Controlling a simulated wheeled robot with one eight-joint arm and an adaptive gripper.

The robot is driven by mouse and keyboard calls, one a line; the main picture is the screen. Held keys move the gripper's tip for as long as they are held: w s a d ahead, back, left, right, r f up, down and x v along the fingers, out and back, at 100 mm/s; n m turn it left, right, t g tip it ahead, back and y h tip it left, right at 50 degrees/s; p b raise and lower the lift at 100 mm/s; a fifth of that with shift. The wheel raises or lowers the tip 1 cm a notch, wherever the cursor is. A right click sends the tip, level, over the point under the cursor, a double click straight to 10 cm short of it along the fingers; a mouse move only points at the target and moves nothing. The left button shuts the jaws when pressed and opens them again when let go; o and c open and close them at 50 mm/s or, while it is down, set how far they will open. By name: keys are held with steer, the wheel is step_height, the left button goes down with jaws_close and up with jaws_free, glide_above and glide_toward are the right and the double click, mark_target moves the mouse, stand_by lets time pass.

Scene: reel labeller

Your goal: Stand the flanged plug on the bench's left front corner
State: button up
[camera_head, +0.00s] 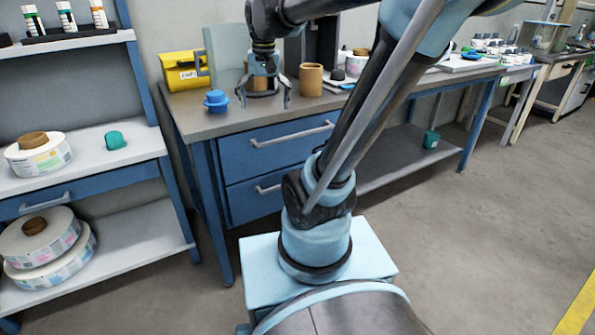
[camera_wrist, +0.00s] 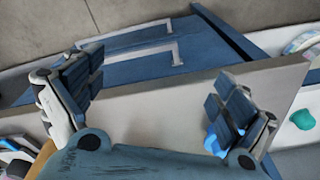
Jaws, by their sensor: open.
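The blue flanged plug (camera_head: 215,101) stands on the bench (camera_head: 200,122) near its left front corner, and looks upright with its wider flange low down. My gripper (camera_head: 265,98) is just to the right of the plug, over the front part of the bench top, fingers pointing down. Its fingers are spread and nothing is held between them. In the wrist view my gripper (camera_wrist: 155,95) is also wide open. A bit of the blue plug (camera_wrist: 211,142) shows there beside the right finger, which hides most of it.
A brown cylinder (camera_head: 311,80) stands right of my gripper; another brown piece (camera_head: 259,84) shows behind the fingers. A yellow case (camera_head: 183,72) stands at the back left. The left shelf holds label reels (camera_head: 38,157) and a teal piece (camera_head: 115,140).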

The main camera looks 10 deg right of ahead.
steer(key=s+d+f+n, duration=0.1)
steer(key=s+d+f, duration=0.2)
steer(key=s+f, duration=0.4)
steer(key=s+d+f+n+t, duration=0.1)
steer(key=s+d+f, duration=0.2)
steer(key=s+f, duration=0.4)
step_height(320, 180, down, 2)
steer(key=shift+s+d+f, duration=0.25)
steer(key=shift+s+d, duration=0.1)
steer(key=shift+w+f, duration=0.2)
steer(key=shift+w, duration=0.25)
